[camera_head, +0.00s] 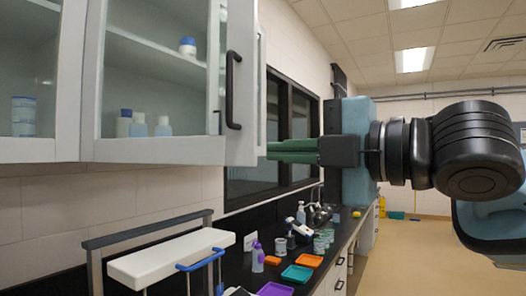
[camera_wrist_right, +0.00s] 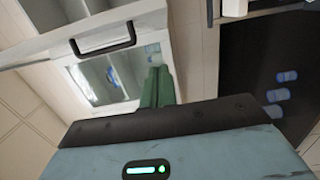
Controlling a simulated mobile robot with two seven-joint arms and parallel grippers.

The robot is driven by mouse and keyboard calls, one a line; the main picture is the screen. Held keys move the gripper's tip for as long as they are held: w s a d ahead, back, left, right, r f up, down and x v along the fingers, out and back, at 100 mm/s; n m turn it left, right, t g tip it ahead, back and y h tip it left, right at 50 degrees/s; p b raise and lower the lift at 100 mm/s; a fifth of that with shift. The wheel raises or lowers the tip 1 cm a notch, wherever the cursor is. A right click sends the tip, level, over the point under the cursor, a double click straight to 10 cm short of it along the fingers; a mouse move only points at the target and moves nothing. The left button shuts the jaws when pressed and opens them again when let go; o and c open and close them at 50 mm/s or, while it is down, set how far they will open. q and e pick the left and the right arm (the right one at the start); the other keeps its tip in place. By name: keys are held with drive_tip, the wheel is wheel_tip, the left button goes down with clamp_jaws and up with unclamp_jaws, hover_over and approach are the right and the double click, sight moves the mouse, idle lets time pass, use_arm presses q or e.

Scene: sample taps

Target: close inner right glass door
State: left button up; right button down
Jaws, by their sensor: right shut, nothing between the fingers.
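A white-framed glass door (camera_head: 161,72) with a black bar handle (camera_head: 233,90) is at the upper left in the head view. Its handle side seems to stand out from the cabinet, but I cannot tell how far. My right gripper (camera_head: 268,151) is shut and empty, its green fingers pointing left beside the door's lower right corner. I cannot tell whether they touch it. In the right wrist view, the fingers (camera_wrist_right: 158,75) are together beside a glass panel (camera_wrist_right: 105,76), with a black handle (camera_wrist_right: 103,41) farther up. My left gripper is not in view.
Bottles (camera_head: 188,46) stand inside the wall cabinet. Below is a black counter (camera_head: 335,246) with trays, bottles and a pipette-like tool. A white shelf (camera_head: 170,254) stands at the lower left. The floor (camera_head: 420,255) at right is mostly clear.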

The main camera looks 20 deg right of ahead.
sight(244, 152)
drive_tip(key=w+a, duration=0.1)
drive_tip(key=w, duration=0.2)
drive_tip(key=w+a, duration=0.1)
drive_tip(key=w, duration=0.2)
drive_tip(key=w+a, duration=0.1)
drive_tip(key=w, duration=0.3)
drive_tip(key=shift+a, duration=0.2)
drive_tip(key=shift+w+d, duration=0.4)
drive_tip(key=shift+w+d, duration=0.1)
